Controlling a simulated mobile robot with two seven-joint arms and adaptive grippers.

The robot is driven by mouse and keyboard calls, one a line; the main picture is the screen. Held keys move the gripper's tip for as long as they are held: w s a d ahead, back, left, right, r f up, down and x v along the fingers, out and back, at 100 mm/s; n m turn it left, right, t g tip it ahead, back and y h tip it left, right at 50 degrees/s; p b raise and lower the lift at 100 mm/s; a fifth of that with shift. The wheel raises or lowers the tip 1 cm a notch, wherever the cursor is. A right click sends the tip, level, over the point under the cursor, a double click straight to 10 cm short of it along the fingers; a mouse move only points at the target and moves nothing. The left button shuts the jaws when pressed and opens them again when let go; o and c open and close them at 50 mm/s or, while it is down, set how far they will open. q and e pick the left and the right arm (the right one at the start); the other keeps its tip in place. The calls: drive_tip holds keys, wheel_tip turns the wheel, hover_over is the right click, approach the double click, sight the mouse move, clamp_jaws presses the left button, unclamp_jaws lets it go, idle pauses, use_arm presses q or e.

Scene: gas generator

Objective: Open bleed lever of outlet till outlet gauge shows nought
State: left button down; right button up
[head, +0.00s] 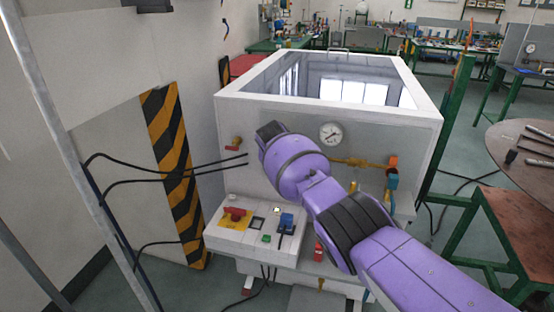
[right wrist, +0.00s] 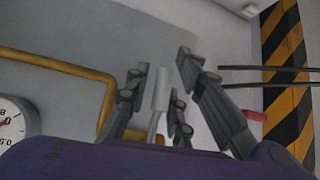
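The round white gauge (head: 331,133) sits on the generator's grey front panel, right of my right wrist; its reading is too small to make out. It also shows, cut off, at the left edge of the right wrist view (right wrist: 12,122). My right gripper is hidden behind its own wrist in the head view. In the right wrist view my right gripper (right wrist: 162,66) is open, with a pale grey lever (right wrist: 157,92) between its fingers. I cannot tell whether they touch. The head view hides this lever. My left gripper is not in view.
Yellow pipe (head: 350,162) runs right to a red valve handle (head: 393,161) and a blue one (head: 391,182). A red-handled valve (head: 235,143) and black cables are at left. A control box (head: 240,238) juts out below. A striped post (head: 172,150) stands left.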

drive_tip(key=shift+o, duration=0.3)
drive_tip(key=shift+s+a+r, duration=0.15)
drive_tip(key=shift+s+r, duration=0.2)
drive_tip(key=shift+r, duration=0.1)
drive_tip(key=d+v, duration=0.1)
drive_tip(key=v, duration=0.9)
drive_tip(key=shift+s+a+r, duration=0.3)
drive_tip(key=shift+a+r, duration=0.05)
drive_tip(key=shift+a, duration=0.1)
